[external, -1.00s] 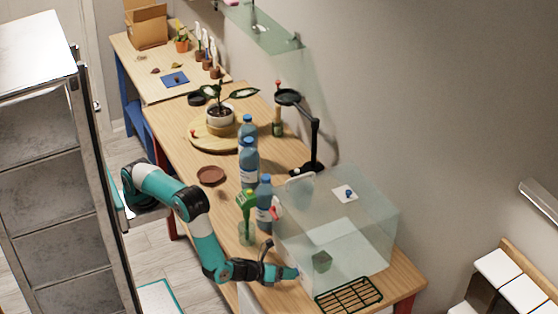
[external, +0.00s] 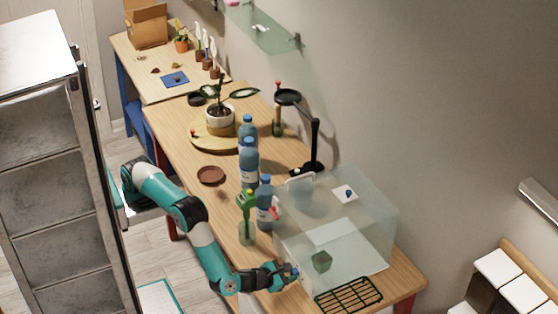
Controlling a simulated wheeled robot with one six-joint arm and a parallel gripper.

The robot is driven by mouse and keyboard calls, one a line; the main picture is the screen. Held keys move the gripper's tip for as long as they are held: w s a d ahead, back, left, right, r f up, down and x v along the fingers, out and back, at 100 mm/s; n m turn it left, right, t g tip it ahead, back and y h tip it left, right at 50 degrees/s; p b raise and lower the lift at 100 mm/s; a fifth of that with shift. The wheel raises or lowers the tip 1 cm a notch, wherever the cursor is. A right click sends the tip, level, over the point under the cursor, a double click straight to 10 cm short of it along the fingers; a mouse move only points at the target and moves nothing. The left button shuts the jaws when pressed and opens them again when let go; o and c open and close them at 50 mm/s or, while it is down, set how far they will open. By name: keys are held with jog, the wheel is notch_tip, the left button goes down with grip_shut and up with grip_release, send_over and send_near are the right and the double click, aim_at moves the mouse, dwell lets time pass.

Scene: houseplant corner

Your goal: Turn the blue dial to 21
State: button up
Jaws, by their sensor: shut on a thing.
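My gripper (external: 286,273) is at the lower left end of the clear glass case (external: 370,225), near the table's front edge. It is shut on a small blue thing (external: 295,271), which I take to be the blue dial. The jaws cover most of it. Its scale and pointer cannot be read from here. A second small blue knob (external: 349,193) sits on a white plate (external: 341,197) at the upper part of the case, away from my gripper.
A green spray bottle (external: 247,225) and several blue-capped bottles (external: 249,165) stand left of the case. A green rack (external: 348,295) lies before it. A brown saucer (external: 211,175) and a potted plant (external: 220,115) are farther back. A dark lamp (external: 314,145) stands behind.

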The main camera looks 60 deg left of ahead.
jog(key=shift+d+f+m+y+b, duration=0.1)
jog(key=shift+f+m+y+b, duration=0.1)
jog(key=shift+m+y+b, duration=0.65)
jog(key=shift+r+m+b, duration=0.1)
jog(key=shift+m+b, duration=0.2)
jog(key=shift+m, duration=0.25)
jog(key=o, duration=0.9)
jog(key=shift+t+y, duration=0.25)
jog(key=shift+t, duration=0.05)
jog(key=p+v, duration=0.1)
jog(key=v, duration=0.1)
jog(key=p+v, duration=0.1)
jog(key=v, duration=0.1)
jog(key=p+v, duration=0.1)
jog(key=v, duration=0.1)
jog(key=shift+d+r, duration=0.1)
jog(key=shift+r, duration=0.3)
jog(key=shift+s+d+p, duration=0.1)
jog(key=shift+s+p, duration=0.35)
jog(key=shift+s, duration=0.1)
jog(key=shift+s+f, duration=0.1)
jog(key=shift+s, duration=0.05)
